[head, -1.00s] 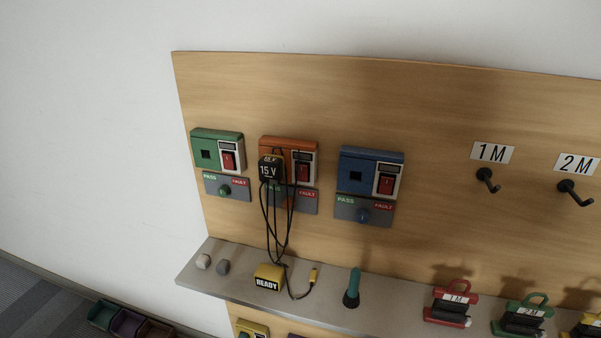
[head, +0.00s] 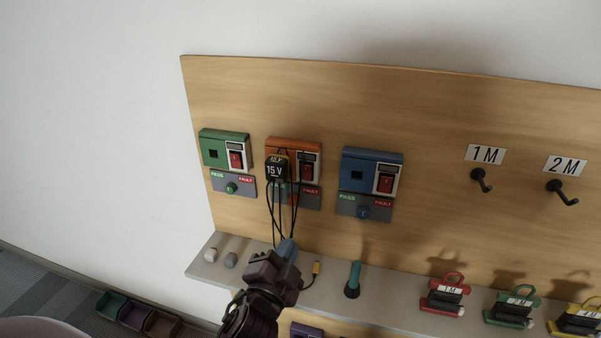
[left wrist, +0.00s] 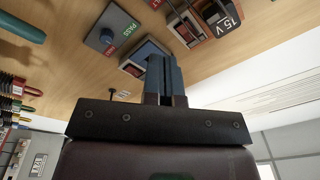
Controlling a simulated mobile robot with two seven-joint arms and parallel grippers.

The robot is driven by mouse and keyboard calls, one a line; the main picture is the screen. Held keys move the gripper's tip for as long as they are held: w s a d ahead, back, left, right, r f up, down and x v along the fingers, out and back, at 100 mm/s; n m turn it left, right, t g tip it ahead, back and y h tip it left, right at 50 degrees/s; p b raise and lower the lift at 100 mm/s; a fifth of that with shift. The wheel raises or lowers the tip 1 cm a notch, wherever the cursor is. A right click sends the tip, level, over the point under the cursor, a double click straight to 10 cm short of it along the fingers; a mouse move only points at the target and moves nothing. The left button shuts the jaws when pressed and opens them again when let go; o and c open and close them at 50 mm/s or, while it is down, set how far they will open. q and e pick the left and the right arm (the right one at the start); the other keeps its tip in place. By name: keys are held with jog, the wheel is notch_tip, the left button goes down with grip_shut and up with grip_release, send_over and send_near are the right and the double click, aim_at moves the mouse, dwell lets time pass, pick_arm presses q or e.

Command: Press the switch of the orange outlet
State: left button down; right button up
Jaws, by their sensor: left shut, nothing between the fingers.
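The orange outlet (head: 285,144) is the middle one of three on the wooden board. Its red switch (head: 306,172) is on its right side, with a grey panel marked FAULT below. A black 15 V adapter (head: 277,170) is on the outlet's left half, cables hanging down; it also shows in the left wrist view (left wrist: 229,20). My left gripper (head: 288,249) is below the orange outlet, over the shelf, blue fingers shut and empty. In the left wrist view the fingers (left wrist: 165,75) point toward the board, apart from the switch. My right gripper is not in view.
A green outlet (head: 225,137) is left and a blue outlet (head: 372,156) right. The cables hang close to my left gripper.

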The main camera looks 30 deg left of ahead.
pick_arm(q)
notch_tip(320, 180, up, 4)
jog(key=r+m+t+y, duration=0.1)
jog(key=m, duration=0.3)
jog(key=m+p, duration=0.3)
send_near(305, 167)
jog(key=shift+t, duration=0.4)
jog(key=x, duration=0.6)
jog(key=shift+w+a+f, duration=0.1)
jog(key=shift+f, duration=0.15)
jog(key=shift+w+a+r, duration=0.1)
jog(key=shift+w+a, duration=0.05)
jog(key=shift+w, duration=0.55)
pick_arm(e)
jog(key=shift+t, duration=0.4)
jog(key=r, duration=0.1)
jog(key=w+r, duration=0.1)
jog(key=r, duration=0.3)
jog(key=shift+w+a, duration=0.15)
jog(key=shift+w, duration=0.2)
